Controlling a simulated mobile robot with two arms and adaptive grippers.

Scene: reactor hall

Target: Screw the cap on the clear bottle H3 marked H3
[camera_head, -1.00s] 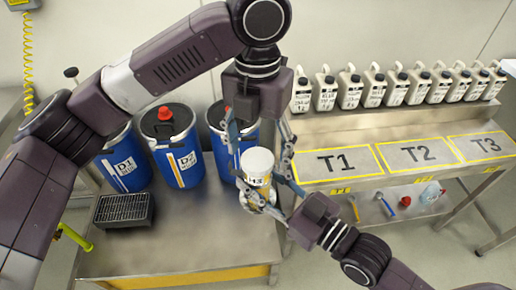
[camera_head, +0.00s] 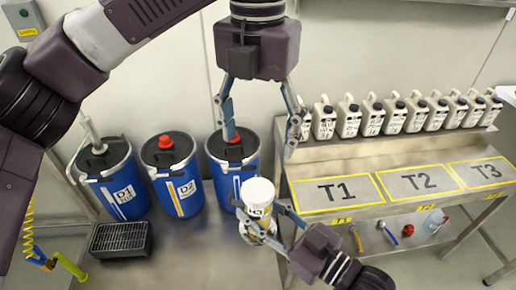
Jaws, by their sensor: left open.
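The bottle H3 (camera_head: 256,212) stands roughly upright in the lower middle of the head view, with a label reading H3. A wide white cap (camera_head: 259,191) sits on its top; whether it is screwed tight cannot be seen. My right gripper (camera_head: 264,224) comes in from the lower right and is shut on the bottle H3 below the cap. Its fingers partly hide the bottle's body. My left gripper (camera_head: 258,142) hangs above the cap, open and empty, its two fingers spread wide and clear of the cap.
Blue drums D1 (camera_head: 118,185), D2 (camera_head: 172,180) and a third (camera_head: 232,165) stand behind to the left. A black grated box (camera_head: 121,239) lies in front of D1. On the right is a bench with marked areas T1 (camera_head: 340,190), T2 and T3, and several white canisters (camera_head: 396,117) behind.

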